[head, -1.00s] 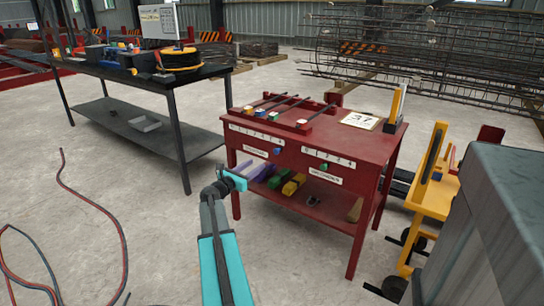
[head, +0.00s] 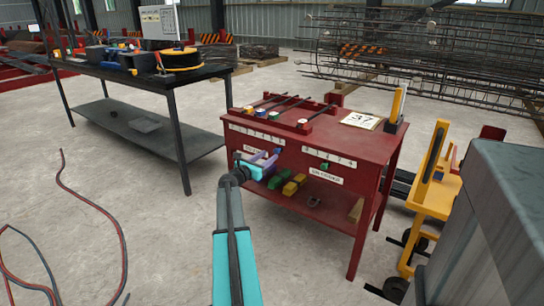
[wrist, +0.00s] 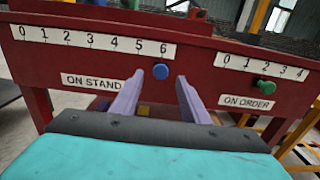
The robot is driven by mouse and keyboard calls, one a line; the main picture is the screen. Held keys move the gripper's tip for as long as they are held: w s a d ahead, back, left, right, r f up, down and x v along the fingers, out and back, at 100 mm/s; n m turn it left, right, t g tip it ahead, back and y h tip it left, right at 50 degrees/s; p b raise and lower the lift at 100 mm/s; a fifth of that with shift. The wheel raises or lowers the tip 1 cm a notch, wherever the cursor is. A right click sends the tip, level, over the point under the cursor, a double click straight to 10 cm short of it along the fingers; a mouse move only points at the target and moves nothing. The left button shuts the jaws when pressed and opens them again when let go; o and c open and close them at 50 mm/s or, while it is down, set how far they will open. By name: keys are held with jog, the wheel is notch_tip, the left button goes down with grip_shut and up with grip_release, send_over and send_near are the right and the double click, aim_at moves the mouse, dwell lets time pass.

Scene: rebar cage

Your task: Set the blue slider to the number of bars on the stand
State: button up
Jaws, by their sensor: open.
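The blue slider (wrist: 160,72) is a round knob on the front of the red table (head: 360,150), below the 6 end of the "ON STAND" scale (wrist: 95,40). My gripper (head: 264,160) is open, with two purple fingers. In the wrist view my gripper (wrist: 160,97) points at the panel, with the blue slider seen between and just beyond its fingertips. Contact cannot be told. Several dark bars (head: 290,104) with coloured end caps lie side by side on the stand (head: 318,117) on the table top.
A green knob (wrist: 263,87) sits on the "ON ORDER" scale (wrist: 262,66) to the right. Coloured blocks (head: 290,187) lie on the lower shelf. A yellow trolley (head: 433,190) stands at right, a dark workbench (head: 130,75) at left. Red and black cables (head: 100,215) cross the floor.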

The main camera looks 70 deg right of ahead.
aim_at(275, 151)
jog(key=shift+x, duration=2.3)
jog(key=shift+c, duration=0.3)
grip_shut()
